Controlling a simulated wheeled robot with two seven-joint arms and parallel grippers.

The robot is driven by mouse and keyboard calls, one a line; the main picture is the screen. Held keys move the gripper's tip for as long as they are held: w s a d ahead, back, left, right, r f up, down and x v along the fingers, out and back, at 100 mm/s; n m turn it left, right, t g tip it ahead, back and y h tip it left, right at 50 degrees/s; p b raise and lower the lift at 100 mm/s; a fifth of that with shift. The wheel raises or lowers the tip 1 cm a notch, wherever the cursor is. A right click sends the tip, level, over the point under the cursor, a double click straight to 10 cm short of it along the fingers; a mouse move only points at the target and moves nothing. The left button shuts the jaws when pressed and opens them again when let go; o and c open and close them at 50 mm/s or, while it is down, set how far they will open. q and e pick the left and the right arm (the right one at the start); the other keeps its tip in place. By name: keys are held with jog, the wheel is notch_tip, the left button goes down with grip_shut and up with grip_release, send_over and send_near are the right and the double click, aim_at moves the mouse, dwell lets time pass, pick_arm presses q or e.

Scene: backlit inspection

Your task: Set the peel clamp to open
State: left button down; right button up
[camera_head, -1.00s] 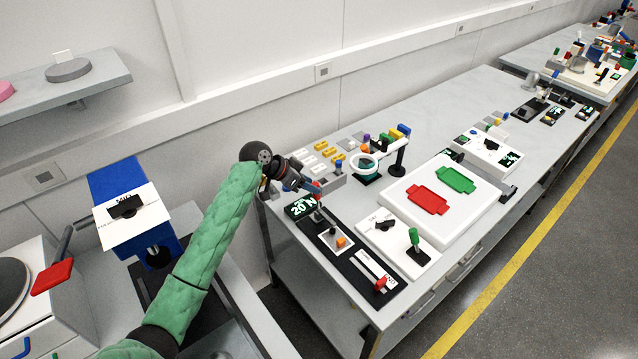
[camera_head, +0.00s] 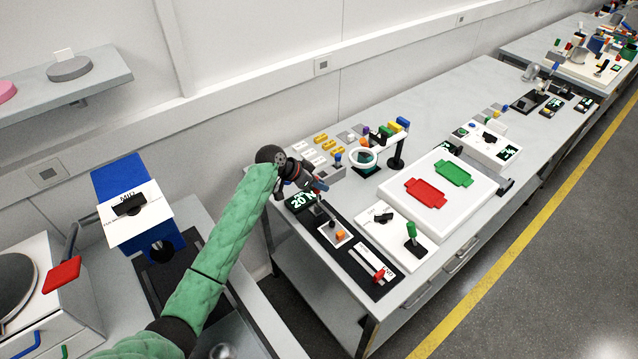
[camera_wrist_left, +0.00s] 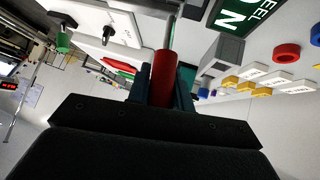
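The peel station is a black plate (camera_head: 364,281) at the near left corner of the bench, with a green-lettered display (camera_head: 303,201) reading 20 N. Its clamp lever (camera_head: 329,213) is a thin metal rod rising from a small white plate with an orange block (camera_head: 340,236). My left gripper (camera_head: 318,187) is at the top of this lever. In the left wrist view, the lever's red handle (camera_wrist_left: 164,78) lies between the fingers, which appear closed on it. The handle is mostly hidden in the head view. My right gripper is out of view.
A slider with a red knob (camera_head: 380,274) sits on the same black plate. Beside it stands a white panel (camera_head: 400,243) with a green-knobbed lever (camera_head: 411,231). A ring magnifier (camera_head: 362,157) and small coloured blocks stand behind. A blue device (camera_head: 122,180) is at left.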

pick_arm(q)
jog(key=shift+w, duration=0.1)
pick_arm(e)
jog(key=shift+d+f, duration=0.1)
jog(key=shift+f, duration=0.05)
